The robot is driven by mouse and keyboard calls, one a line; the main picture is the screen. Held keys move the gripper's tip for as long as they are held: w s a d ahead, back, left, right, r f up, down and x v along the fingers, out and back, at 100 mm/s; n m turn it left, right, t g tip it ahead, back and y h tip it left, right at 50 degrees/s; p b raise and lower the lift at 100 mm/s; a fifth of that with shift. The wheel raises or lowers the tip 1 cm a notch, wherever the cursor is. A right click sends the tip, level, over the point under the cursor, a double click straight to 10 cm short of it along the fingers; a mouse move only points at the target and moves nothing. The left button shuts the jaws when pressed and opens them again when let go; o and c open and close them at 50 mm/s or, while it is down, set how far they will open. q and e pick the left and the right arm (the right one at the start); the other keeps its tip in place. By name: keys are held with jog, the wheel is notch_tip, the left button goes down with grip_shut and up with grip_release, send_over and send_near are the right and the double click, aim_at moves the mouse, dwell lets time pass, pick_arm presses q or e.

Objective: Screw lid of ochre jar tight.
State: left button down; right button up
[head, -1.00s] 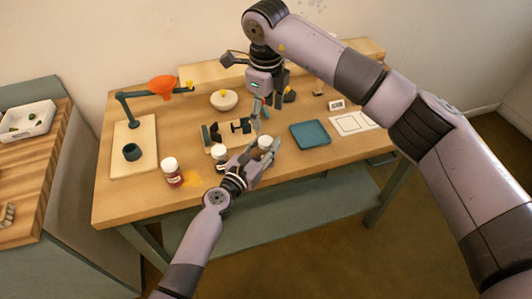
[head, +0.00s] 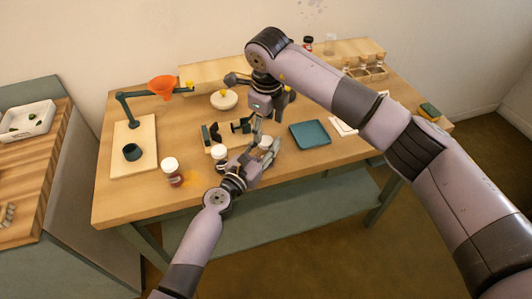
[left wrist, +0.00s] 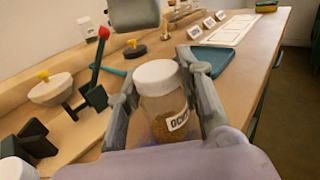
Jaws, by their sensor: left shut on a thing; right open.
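The ochre jar (left wrist: 165,112) is a clear jar of yellow-brown powder with a label and a white lid (left wrist: 158,74). The lid sits on top and looks level; how tight it is cannot be told. My left gripper (head: 262,155) is shut around the jar's sides, one finger on each side. In the head view the jar's white lid (head: 266,142) shows between the fingers. My right gripper (head: 256,124) is open close behind and above the jar, apart from the lid. A grey part of it probably shows at the top of the left wrist view (left wrist: 133,14).
A wooden fixture with black clamps (head: 222,141) stands left of the jar. White-lidded jars (head: 171,168) (head: 219,152) stand near the front. A blue tray (head: 310,134) lies to the right.

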aim_at(266, 141)
jog(key=f, duration=0.4)
jog(key=w+f, duration=0.1)
jog(key=shift+f, duration=0.4)
jog(key=shift+c, duration=0.5)
jog(key=shift+s+a, duration=0.1)
jog(key=shift+a, duration=0.05)
jog(key=c, duration=1.1)
jog(key=o, duration=1.3)
jog(key=r, duration=0.4)
jog(key=s+r, duration=0.1)
jog(key=r, duration=0.3)
jog(key=s+r, duration=0.1)
jog(key=r, duration=0.3)
pick_arm(q)
jog(key=c, duration=1)
grip_release()
jog(key=shift+c, duration=0.2)
